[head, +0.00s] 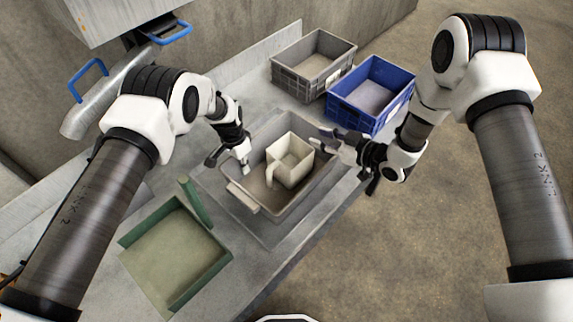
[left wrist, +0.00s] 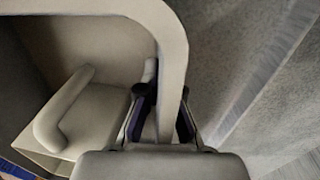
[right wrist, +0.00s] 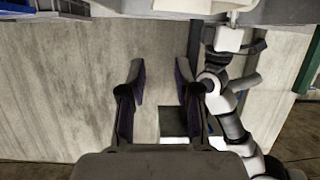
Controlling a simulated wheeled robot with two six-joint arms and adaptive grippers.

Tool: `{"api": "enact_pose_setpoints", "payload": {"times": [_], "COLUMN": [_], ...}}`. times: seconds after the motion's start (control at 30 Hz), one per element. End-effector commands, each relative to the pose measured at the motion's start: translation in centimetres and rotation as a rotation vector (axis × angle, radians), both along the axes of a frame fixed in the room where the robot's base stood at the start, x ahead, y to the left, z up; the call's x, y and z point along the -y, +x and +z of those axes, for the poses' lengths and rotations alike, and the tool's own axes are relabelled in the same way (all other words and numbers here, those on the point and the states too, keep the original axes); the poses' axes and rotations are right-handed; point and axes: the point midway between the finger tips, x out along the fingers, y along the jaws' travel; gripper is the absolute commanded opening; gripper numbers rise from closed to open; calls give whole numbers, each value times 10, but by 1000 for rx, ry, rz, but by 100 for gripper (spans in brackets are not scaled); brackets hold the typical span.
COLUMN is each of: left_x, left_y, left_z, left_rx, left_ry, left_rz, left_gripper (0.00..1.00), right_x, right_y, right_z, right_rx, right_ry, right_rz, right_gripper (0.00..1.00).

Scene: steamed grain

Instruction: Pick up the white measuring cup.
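The white measuring cup (head: 293,160) stands upright inside a grey bin (head: 306,196), its handle toward the lower left. The cup and its handle also show in the left wrist view (left wrist: 92,122). My left gripper (head: 230,163) is at the bin's left rim, with one finger on each side of the wall in the left wrist view (left wrist: 166,118); it looks closed on that wall, beside the cup. My right gripper (head: 345,155) is open and empty at the bin's right side. In the right wrist view its fingers (right wrist: 161,75) have nothing between them.
A green tray (head: 205,282) lies at the near left of the counter. A grey crate (head: 299,88) and a blue crate (head: 357,115) stand behind the bin. A steel ledge and blue handles (head: 88,78) are at the back left. Floor lies to the right.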

Motion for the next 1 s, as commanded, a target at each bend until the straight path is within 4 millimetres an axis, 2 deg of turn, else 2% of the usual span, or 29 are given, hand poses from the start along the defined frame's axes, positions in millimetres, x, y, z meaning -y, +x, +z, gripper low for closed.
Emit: {"api": "enact_pose_setpoints", "payload": {"times": [0.03,0.07,0.17,0.4,0.57,0.8,1.0], "left_x": [0,0,0,0,0,0,0], "left_y": [0,0,0,0,0,0,0], "left_z": [0,0,0,0,0,0,0], "left_rx": [-1,-1,-1,-1,-1,-1,-1], "left_ry": [0,0,0,0,1,0,1], "left_rz": [-1,-1,-1,-1,0,-1,-1], "left_gripper": [0,0,0,0,0,0,0], "right_x": [17,23,28,-5,-17,-44,-48], "right_y": [-8,-13,-16,15,28,54,59], "right_z": [-14,-21,-36,-55,-62,-78,-80], "right_rx": [-52,-74,-101,-101,-102,-101,-103], "right_ry": [13,16,20,19,20,20,21], "right_rz": [-74,-96,-113,-106,-108,-107,-109], "right_gripper": [32,32,32,32,32,32,32]}}
